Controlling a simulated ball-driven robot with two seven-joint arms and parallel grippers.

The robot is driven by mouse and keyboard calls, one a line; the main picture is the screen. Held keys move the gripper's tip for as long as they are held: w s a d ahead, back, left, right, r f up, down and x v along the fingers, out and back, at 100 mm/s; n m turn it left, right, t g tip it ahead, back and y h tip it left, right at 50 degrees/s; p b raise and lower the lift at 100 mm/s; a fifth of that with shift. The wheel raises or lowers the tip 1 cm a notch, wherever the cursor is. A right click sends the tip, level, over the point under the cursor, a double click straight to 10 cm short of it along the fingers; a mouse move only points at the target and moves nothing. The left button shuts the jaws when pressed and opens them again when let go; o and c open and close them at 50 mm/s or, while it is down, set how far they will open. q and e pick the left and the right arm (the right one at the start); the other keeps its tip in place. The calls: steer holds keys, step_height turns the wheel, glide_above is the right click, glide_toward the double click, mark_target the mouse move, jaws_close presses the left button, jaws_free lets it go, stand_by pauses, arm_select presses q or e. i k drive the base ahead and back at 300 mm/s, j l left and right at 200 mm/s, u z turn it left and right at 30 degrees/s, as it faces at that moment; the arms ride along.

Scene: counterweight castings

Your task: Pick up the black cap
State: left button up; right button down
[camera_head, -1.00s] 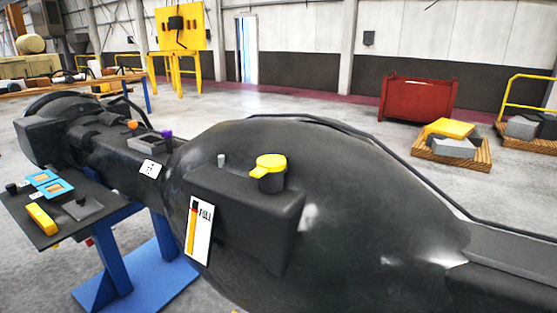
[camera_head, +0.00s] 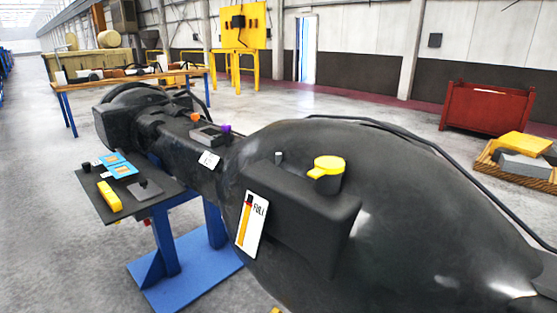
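A small black piece (camera_head: 86,167) stands at the back left corner of a dark tray (camera_head: 122,212); it may be the black cap, but it is too small to be sure. A flat dark grey plate with a small black knob (camera_head: 145,187) lies on the same tray. A yellow lid (camera_head: 328,165) sits on a short black neck on top of the big black casting (camera_head: 400,215). Neither of my grippers is in view.
The tray also holds blue pieces (camera_head: 123,170) and a yellow block (camera_head: 109,196). A blue stand (camera_head: 185,265) is below. Orange (camera_head: 195,117) and purple (camera_head: 226,129) knobs top the casting's narrow part. Open floor (camera_head: 45,220) lies left; a red bin (camera_head: 487,107) stands right.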

mark_target(86, 166)
steer(key=u, duration=1.25)
steer(key=i+j, duration=0.2)
steer(key=i, duration=0.25)
steer(key=i+j, duration=0.2)
steer(key=i, duration=0.25)
steer(key=i+j, duration=0.2)
steer(key=i, duration=0.2)
steer(key=i+j+u, duration=0.1)
steer(key=i, duration=0.35)
steer(key=i+j, duration=0.3)
steer(key=i, duration=0.15)
